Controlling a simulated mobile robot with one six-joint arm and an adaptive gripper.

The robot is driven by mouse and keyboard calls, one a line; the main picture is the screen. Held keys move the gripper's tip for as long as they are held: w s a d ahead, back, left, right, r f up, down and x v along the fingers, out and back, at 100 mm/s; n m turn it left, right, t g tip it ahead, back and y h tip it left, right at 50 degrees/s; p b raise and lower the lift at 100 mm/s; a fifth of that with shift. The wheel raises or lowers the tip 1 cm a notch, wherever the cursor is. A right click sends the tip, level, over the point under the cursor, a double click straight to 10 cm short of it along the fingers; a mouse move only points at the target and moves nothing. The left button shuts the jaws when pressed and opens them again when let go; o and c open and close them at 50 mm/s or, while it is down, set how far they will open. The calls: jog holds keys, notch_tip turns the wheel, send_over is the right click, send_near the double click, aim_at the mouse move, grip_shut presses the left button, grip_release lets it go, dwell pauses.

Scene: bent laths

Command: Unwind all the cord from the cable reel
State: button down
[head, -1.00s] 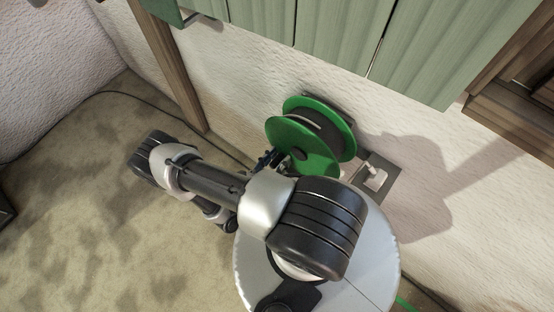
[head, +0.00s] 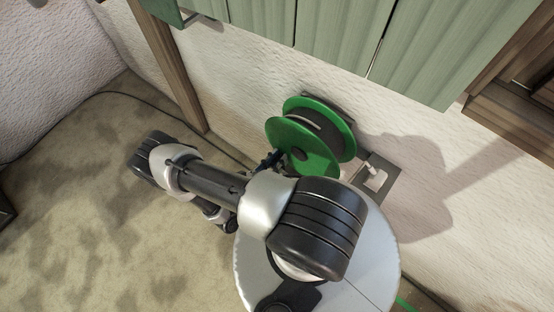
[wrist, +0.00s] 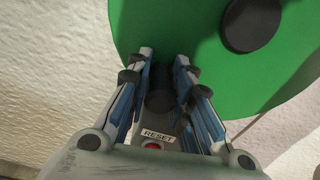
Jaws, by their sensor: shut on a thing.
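The cable reel (head: 305,148) has two green flanges and is mounted on the white wall. Dark cord (head: 318,124) shows wound between the flanges. In the wrist view the green front flange (wrist: 210,50) fills the top, with a black hub (wrist: 252,25) at upper right. My gripper (wrist: 165,72) is at the flange's lower left part, its fingers on either side of a dark crank knob (wrist: 160,97) and shut on it. In the head view my gripper (head: 272,160) is at the reel's lower left, partly hidden by my arm.
A grey wall plate with a white switch (head: 376,178) is right of the reel. A wooden post (head: 172,70) stands to the left, and green panels (head: 330,35) hang above. A thin dark line (head: 135,99) runs along the carpet near the wall. The carpet at left is mostly clear.

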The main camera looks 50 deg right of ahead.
aim_at(281, 127)
jog(key=shift+w+r, duration=0.1)
dwell(0.3)
